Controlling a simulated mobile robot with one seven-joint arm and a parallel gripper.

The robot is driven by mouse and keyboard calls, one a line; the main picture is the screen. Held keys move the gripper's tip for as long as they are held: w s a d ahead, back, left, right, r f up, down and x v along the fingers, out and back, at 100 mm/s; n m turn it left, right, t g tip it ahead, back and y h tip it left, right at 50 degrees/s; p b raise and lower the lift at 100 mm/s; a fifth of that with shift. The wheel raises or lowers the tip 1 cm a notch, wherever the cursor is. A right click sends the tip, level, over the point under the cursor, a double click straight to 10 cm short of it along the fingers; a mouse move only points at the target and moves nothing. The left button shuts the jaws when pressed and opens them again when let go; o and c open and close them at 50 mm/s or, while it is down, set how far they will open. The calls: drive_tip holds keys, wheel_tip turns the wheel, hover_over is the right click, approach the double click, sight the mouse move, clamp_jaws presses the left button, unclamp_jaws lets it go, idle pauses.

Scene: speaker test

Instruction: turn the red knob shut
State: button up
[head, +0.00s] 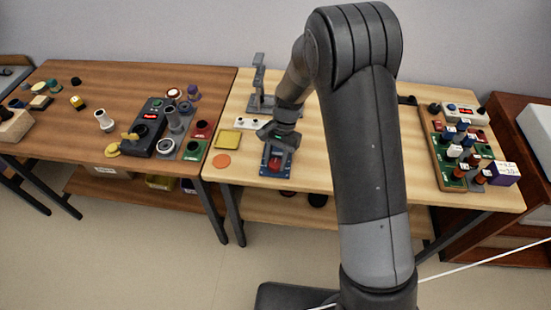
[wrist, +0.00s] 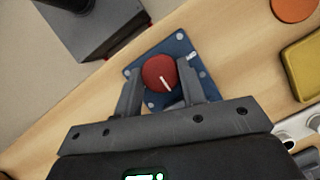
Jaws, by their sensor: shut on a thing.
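The red knob (wrist: 160,74) is round with a white pointer line and sits on a blue square plate (wrist: 187,48). The plate lies near the front edge of the light wooden table, where the head view also shows the red knob (head: 274,163). My gripper (wrist: 162,82) has one finger on each side of the knob and is shut on it. The white line points toward the lower right in the wrist view. Small light markings show on the plate's corner, too small to read surely. The plate's near side is partly hidden by my gripper.
An orange disc (head: 221,161) and a yellow tray (head: 228,139) lie left of the plate. A white panel with round parts (head: 250,123) and a grey stand (head: 259,85) are behind. A crowded tray (head: 441,150) stands at the right. Bare wood lies around the plate.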

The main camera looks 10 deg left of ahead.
drive_tip(key=m, duration=0.2)
drive_tip(key=m+t+y, duration=0.1)
drive_tip(key=m, duration=0.1)
drive_tip(key=shift+d+r+m+y, duration=0.1)
drive_tip(key=shift+m+y, duration=0.2)
drive_tip(key=m+t+y, duration=0.1)
drive_tip(key=m, duration=0.3)
drive_tip(key=shift+s, duration=0.15)
drive_tip(key=shift+m+t, duration=0.3)
drive_tip(key=shift+m, duration=0.1)
drive_tip(key=o, duration=0.7)
drive_tip(key=shift+d, duration=0.1)
drive_tip(key=v, duration=1)
drive_tip(key=shift+d+r, duration=0.1)
drive_tip(key=shift+r, duration=0.25)
